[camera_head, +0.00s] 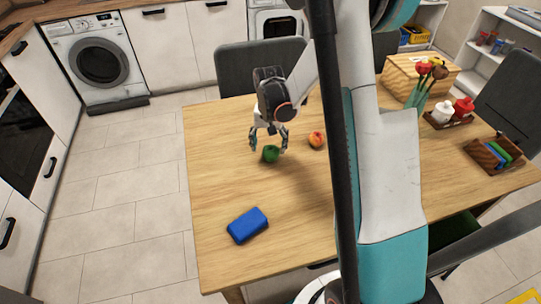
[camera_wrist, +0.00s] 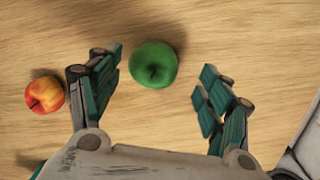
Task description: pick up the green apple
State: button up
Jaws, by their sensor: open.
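The green apple (camera_head: 271,154) rests on the wooden table (camera_head: 222,190). In the wrist view the green apple (camera_wrist: 154,64) appears just beyond the fingertips, between their lines and closer to the left finger. My gripper (camera_head: 268,142) is directly over the apple with its fingers spread and pointing down. In the wrist view my gripper (camera_wrist: 160,90) is open, with nothing held between its teal finger pads. I cannot tell how far the fingertips are above the table.
A red-yellow apple (camera_head: 317,139) lies close by, outside the left finger in the wrist view (camera_wrist: 44,95). A blue block (camera_head: 247,225) lies nearer the front edge. A wooden box (camera_head: 418,77), a flower vase (camera_head: 417,95) and small caddies (camera_head: 493,153) stand to the right.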

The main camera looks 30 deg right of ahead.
aim_at(271, 148)
jog(key=f+b, duration=0.2)
jog(key=f, duration=0.1)
jog(key=d+f, duration=0.1)
jog(key=f, duration=0.1)
jog(key=shift+w+f+b, duration=0.15)
jog(key=shift+b, duration=0.25)
jog(key=c, duration=1.2)
